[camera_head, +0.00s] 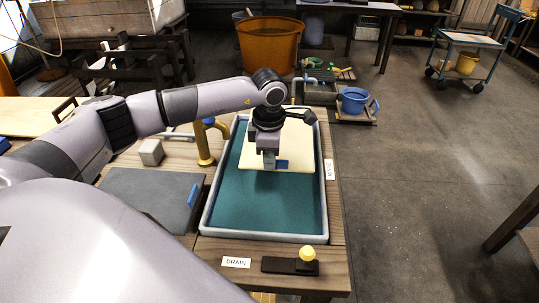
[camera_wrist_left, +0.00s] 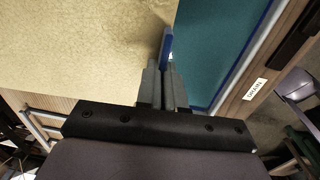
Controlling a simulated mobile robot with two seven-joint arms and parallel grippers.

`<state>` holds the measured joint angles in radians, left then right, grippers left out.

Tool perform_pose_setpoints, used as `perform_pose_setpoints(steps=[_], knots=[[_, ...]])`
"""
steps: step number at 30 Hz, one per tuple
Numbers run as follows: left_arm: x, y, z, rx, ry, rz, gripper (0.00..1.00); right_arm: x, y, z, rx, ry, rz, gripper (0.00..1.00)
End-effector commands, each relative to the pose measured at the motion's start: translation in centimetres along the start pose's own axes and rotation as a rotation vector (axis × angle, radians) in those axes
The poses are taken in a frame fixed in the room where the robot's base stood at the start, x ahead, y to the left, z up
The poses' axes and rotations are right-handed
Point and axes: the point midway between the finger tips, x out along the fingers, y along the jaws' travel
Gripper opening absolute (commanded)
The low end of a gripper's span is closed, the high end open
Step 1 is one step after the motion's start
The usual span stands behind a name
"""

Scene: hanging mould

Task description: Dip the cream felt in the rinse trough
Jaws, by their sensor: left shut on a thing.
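The cream felt (camera_head: 300,140) is a flat pale sheet over the far half of the rinse trough (camera_head: 322,222), which has a light grey rim and teal liquid (camera_head: 265,210). The felt has a blue tab (camera_head: 282,164) at its near edge. My left gripper (camera_head: 269,163) is shut at this tab; the tab (camera_wrist_left: 166,45) stands between the fingers in the left wrist view, with the felt (camera_wrist_left: 80,50) beside it. My wrist hides part of the felt. I cannot tell whether the felt touches the liquid. My right gripper is not in view.
A dark grey sheet (camera_head: 145,195) with a blue tab lies left of the trough. A yellow tap (camera_head: 205,145) stands at the left rim, near a grey block (camera_head: 150,152). A yellow knob (camera_head: 307,254) and DRAIN label (camera_head: 236,262) are in front. A blue bucket (camera_head: 354,100) stands behind right.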

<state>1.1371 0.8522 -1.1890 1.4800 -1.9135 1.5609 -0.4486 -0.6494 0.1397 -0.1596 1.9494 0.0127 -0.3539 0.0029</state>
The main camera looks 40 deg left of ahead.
Motion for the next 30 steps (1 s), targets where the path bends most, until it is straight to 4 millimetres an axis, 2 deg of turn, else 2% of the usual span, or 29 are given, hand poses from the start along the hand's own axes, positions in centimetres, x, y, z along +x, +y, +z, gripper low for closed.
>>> perform_pose_setpoints(steps=[1,19,30], knots=[[0.9,-0.1,0.0,0.001,0.000,0.000,0.00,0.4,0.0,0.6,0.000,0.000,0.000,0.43],[7.0,-0.5,0.0,0.001,0.000,-0.001,0.00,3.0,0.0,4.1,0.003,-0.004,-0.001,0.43],[10.7,-0.7,0.0,0.002,0.000,0.000,0.00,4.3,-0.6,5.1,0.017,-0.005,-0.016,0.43]])
